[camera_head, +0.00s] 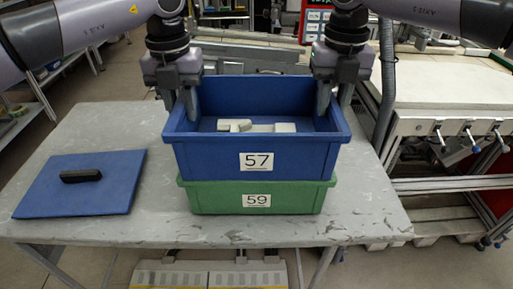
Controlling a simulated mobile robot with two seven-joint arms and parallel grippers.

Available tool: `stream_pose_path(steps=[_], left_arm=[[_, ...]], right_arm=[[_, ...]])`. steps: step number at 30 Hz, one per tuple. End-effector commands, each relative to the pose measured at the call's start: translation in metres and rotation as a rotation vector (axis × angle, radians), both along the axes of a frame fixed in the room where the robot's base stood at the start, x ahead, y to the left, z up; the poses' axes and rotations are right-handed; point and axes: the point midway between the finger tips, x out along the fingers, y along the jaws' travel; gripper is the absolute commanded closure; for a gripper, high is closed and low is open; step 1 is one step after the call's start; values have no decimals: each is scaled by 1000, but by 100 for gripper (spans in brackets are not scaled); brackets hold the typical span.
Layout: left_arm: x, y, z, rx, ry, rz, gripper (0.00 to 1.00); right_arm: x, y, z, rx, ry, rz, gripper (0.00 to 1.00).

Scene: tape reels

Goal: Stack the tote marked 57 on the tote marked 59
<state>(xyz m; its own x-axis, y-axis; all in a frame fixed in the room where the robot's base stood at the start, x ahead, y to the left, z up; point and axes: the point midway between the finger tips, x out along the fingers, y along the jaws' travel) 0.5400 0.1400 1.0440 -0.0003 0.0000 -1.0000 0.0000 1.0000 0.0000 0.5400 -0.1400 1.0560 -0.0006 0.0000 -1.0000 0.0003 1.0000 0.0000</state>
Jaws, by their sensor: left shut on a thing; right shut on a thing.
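The blue tote marked 57 (210,160) is upright directly above the green tote marked 59 (225,200). Its lower edge meets the green tote's rim in this view; I cannot tell whether its full weight rests there. Several small pale blocks (240,126) lie inside the blue tote. My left gripper (190,105) is shut on the blue tote's left side wall. My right gripper (324,100) is shut on its right side wall. The green tote stands on the grey table, and its inside is hidden by the blue tote.
The grey table (110,220) has free room in front and to the right of the totes. A flat blue lid (115,190) with a black handle (81,176) lies at the left. A workbench (450,122) with clamps stands to the right, beyond the table.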

Motion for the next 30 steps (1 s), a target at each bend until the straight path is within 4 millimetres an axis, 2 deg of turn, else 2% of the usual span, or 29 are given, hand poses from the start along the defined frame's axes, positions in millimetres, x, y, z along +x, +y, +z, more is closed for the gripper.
stream_pose_path(steps=[1,3,14,17,24,30], left_arm=[[0,0,0,0,0,0,64],[0,0,0,0,0,0,49],[0,0,5,0,-1,1,49],[1,0,18,-1,-3,0,49],[1,-1,70,-2,-4,1,49],[0,-1,105,0,-2,1,49]], right_arm=[[0,0,0,0,-1,-1,64],[0,0,0,0,0,-1,49],[0,0,0,0,0,0,49],[0,0,0,0,0,0,49],[0,0,0,0,0,0,49],[0,0,0,0,0,0,49]])
